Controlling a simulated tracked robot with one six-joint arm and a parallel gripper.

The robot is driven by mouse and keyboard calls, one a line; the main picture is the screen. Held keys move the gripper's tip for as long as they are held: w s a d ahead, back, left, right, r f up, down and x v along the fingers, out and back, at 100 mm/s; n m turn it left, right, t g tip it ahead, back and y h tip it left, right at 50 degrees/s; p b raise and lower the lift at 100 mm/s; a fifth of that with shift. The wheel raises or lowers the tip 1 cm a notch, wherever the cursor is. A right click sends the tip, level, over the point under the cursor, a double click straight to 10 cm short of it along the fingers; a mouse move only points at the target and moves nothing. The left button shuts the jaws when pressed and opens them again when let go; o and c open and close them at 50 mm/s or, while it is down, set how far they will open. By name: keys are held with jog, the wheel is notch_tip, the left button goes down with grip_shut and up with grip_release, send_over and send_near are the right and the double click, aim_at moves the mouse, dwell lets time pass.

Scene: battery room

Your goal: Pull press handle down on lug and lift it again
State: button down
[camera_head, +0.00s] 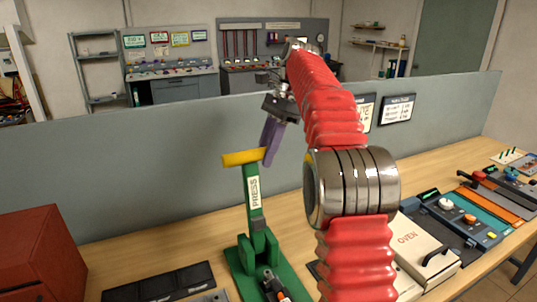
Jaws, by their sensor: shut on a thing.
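The green press (255,215) stands on the wooden bench, with a lever labelled PRESS. Its yellow press handle (240,158) is a crossbar at the top of the lever, which is raised and nearly upright. My gripper (267,154), with purple fingers, reaches down from the upper right and is shut on the right end of the handle. The fingers hide that end. A small dark and orange piece (277,290) lies at the press base near the bottom edge. I cannot tell whether it is the lug.
A red box (38,255) stands at the left. Dark trays (160,284) lie left of the press. A cream box marked OVEN (416,252) and control panels (455,222) are at the right. A grey partition (130,175) rises behind the bench.

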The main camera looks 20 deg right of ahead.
jog(key=shift+w+d, duration=0.1)
jog(key=shift+w, duration=0.2)
jog(key=c, duration=1.4)
grip_release()
jog(key=shift+w, duration=0.15)
